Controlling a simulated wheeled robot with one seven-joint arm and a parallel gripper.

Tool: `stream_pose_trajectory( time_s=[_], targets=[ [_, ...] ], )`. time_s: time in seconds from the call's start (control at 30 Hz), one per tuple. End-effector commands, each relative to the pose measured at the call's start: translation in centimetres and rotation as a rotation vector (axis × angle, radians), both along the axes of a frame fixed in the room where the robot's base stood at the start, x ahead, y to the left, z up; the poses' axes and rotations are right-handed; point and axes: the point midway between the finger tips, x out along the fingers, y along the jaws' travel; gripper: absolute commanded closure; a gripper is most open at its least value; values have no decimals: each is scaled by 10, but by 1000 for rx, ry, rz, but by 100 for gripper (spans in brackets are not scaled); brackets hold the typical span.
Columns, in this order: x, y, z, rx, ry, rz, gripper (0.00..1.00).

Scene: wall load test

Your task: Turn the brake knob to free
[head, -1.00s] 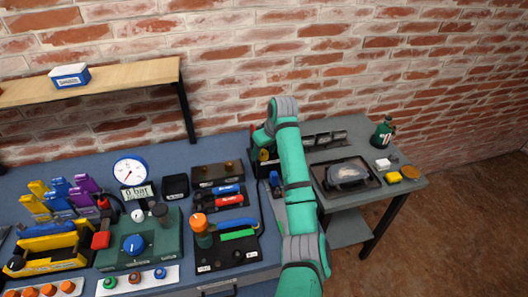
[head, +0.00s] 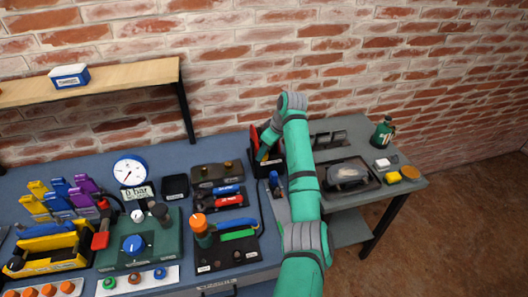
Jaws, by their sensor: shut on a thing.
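My arm reaches up across the right half of the bench and bends at a grey joint, with a short green link pointing down and left towards a black holder (head: 268,166). I cannot make out my gripper's fingers or anything between them there. A blue knob (head: 133,245) with a pale pointer mark sits on the green block (head: 164,245). An orange-topped knob (head: 198,222) stands upright on a black plate (head: 238,256). No readable label shows which knob is the brake knob.
A round gauge (head: 131,170) stands above a display (head: 138,193). A yellow tray (head: 56,262) stands left. On the right side table are a dark tray (head: 371,181) and a green bottle (head: 383,132). A wooden shelf (head: 130,80) hangs on the brick wall.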

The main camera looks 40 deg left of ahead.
Motion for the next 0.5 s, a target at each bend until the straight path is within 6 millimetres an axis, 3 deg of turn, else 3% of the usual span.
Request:
stream_pose_trajectory(
  time_s=[0.43,0.47,0.5],
  targets=[
    [0,0,1,1,-1,59,90],
    [0,0,1,1,-1,59,65],
    [0,0,1,1,-2,59,56]
  ],
)
